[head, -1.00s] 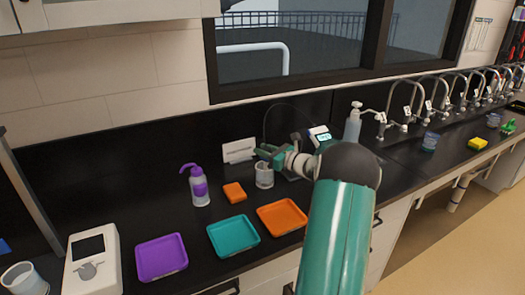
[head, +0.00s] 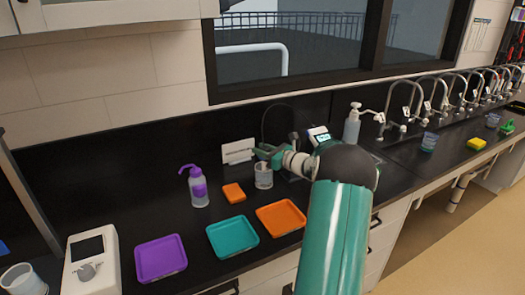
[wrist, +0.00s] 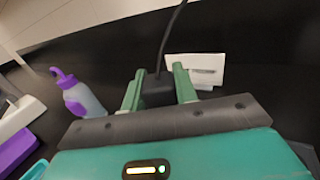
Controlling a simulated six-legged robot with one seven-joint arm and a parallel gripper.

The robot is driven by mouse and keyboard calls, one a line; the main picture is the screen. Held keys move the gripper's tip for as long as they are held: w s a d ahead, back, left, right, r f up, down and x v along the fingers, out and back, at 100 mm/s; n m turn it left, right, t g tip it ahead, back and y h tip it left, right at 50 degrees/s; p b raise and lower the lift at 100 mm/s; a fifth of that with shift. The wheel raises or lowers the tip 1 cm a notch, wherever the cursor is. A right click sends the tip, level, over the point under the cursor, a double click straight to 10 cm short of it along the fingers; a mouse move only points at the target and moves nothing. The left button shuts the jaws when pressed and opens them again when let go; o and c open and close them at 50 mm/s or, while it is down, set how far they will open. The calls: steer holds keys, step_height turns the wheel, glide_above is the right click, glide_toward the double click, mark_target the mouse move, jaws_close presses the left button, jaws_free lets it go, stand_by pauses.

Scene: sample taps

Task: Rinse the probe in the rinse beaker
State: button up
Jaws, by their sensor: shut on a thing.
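My gripper (head: 264,151) is at the rinse beaker (head: 263,178), a clear beaker standing on the black counter, just over its rim. In the wrist view, the green fingers of my gripper (wrist: 157,88) are closed on the black block-shaped head of the probe (wrist: 157,92). A black cable (wrist: 169,40) rises from the head and also arcs above my gripper in the head view. The lower part of the probe is hidden; I cannot tell how deep it reaches into the beaker. A meter with a lit display (head: 320,136) stands behind my arm.
A white card (head: 238,151) stands behind the beaker. A purple-topped wash bottle (head: 198,187) and an orange block (head: 234,192) are to the left. Purple (head: 160,258), teal (head: 232,237) and orange (head: 281,217) trays line the front. Taps run along the right.

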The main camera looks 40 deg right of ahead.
steer(key=shift+r, duration=0.1)
steer(key=shift+r, duration=4.6)
